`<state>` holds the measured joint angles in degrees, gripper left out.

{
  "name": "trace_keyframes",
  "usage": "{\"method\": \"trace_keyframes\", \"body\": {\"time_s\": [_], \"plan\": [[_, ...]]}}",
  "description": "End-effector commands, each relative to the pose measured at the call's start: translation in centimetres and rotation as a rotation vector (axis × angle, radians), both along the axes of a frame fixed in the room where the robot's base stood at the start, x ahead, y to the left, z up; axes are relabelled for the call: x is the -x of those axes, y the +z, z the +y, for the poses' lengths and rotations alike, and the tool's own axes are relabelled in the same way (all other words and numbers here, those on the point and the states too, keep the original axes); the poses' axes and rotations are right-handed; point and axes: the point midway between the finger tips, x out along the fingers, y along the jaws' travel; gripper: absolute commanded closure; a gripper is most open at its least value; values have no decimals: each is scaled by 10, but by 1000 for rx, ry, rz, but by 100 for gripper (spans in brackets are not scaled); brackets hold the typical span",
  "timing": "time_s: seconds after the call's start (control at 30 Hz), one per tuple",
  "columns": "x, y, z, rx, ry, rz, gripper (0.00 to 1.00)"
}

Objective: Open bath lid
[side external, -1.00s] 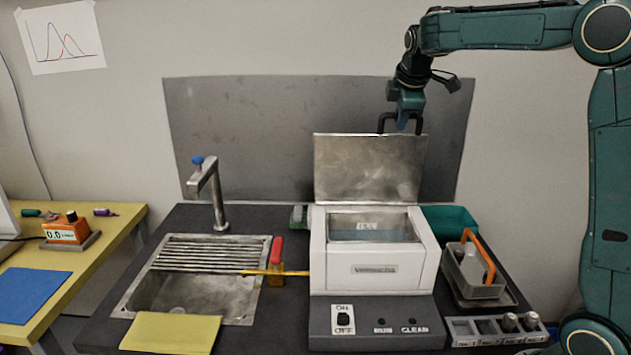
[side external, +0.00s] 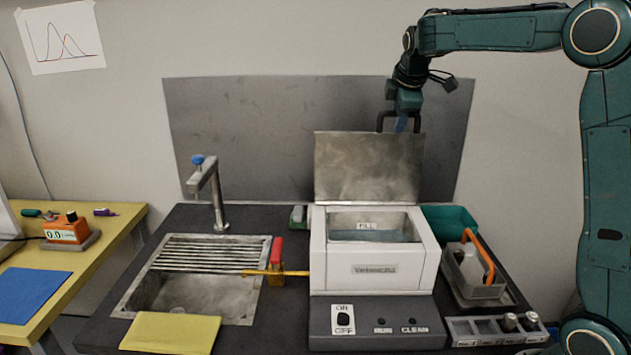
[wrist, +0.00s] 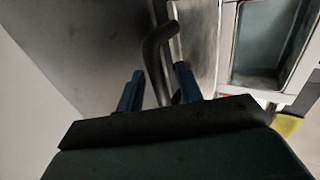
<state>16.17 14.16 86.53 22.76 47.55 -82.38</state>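The bath lid (side external: 368,172) is a grey metal plate standing about upright at the back of the white bath unit (side external: 372,253). The bath's opening is uncovered, with bluish water (side external: 375,236) inside, also in view at the top right of the wrist view (wrist: 262,50). The lid's dark bent handle (side external: 380,123) is at its top edge. My gripper (side external: 402,122) is at the handle. In the wrist view, my two blue fingers (wrist: 160,82) stand apart on either side of the handle (wrist: 152,50), with narrow gaps showing. Full contact is hard to see.
A grey backboard (side external: 240,130) stands close behind the lid. A sink with a tap (side external: 213,190) lies to the left, with a red-handled item (side external: 276,255) beside the bath. A green bin (side external: 450,221) and a grey basket with an orange handle (side external: 474,273) are to the right.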

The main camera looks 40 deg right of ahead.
Motion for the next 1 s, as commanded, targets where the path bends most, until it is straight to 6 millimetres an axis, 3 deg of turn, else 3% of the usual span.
{"method": "trace_keyframes", "body": {"time_s": [1.0], "plan": [[18, 40, 19, -1, 1, -1, 64]]}}
